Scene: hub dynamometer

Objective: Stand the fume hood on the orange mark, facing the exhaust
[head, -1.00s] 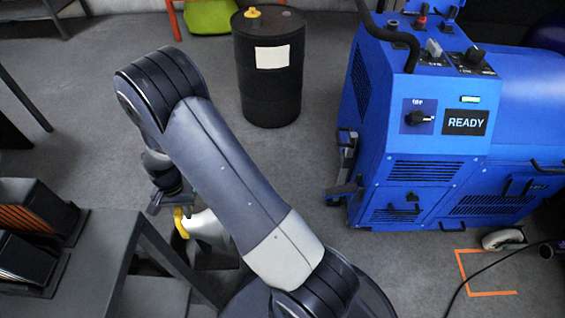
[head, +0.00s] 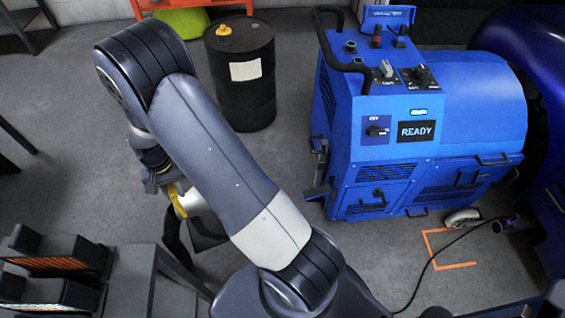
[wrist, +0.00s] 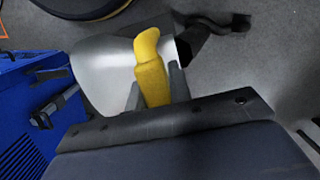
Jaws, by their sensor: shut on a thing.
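The fume hood (head: 192,203) is a pale metal hood with a yellow handle (wrist: 152,80). My gripper (wrist: 156,92) is shut on the handle, with one finger on each side. In the head view the hood hangs below the far end of my arm, partly hidden by it. In the wrist view the hood's pale body (wrist: 105,75) spreads behind the handle. The orange mark (head: 455,267) is an open bracket on the floor at the right, well apart from the hood. A dark pipe end (head: 505,225), perhaps the exhaust, lies just beyond the mark.
The blue dynamometer (head: 375,165) stands behind the mark, with a caster (head: 463,216) close to it. A black cable (head: 425,270) crosses the mark. A black drum (head: 243,95) stands at the back. A grey bench (head: 130,285) and slatted boxes (head: 55,253) are at lower left.

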